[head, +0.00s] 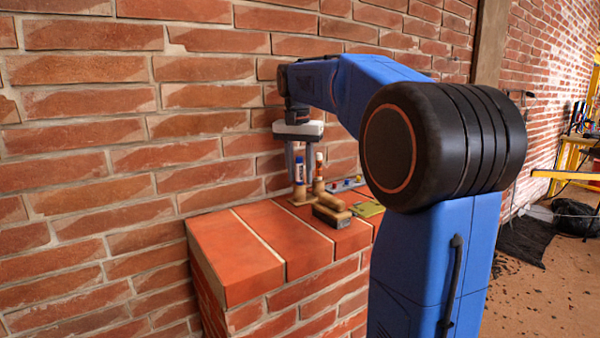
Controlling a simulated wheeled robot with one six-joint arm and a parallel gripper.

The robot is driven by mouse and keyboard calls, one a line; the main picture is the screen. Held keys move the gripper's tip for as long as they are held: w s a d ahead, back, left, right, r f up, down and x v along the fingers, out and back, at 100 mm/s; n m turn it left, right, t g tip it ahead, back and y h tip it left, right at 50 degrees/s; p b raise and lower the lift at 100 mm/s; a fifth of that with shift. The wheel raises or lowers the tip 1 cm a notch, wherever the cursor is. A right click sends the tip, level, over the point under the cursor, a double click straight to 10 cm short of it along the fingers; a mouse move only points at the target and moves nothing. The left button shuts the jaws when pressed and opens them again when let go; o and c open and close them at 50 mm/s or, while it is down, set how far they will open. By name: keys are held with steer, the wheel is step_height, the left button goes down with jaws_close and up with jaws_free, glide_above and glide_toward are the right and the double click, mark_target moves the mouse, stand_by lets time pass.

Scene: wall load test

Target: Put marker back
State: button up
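A marker with a blue and white barrel (299,172) stands upright in a wooden holder (300,192) on the brick ledge. A second upright piece with a white and red top (319,162) stands just to its right. My gripper (300,172) points straight down above the holder. Its two grey fingers are apart, with a gap wider than the blue and white marker, which shows between them. I see no clear contact between fingers and marker. The lower ends of the fingers and the marker's foot are small and partly hidden.
A wood-backed block like an eraser (331,217) lies in front of the holder. A yellow-green pad (367,209) and a grey tray with small coloured pieces (345,185) lie to the right. The brick ledge (238,250) is bare on the left, against the brick wall (90,130).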

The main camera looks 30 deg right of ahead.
steer(key=shift+r, duration=0.15)
steer(key=r, duration=0.8)
steer(key=a+r, duration=0.1)
steer(key=r, duration=0.3)
steer(key=shift+s+a, duration=0.1)
steer(key=shift+s, duration=0.3)
steer(key=shift+s, duration=0.1)
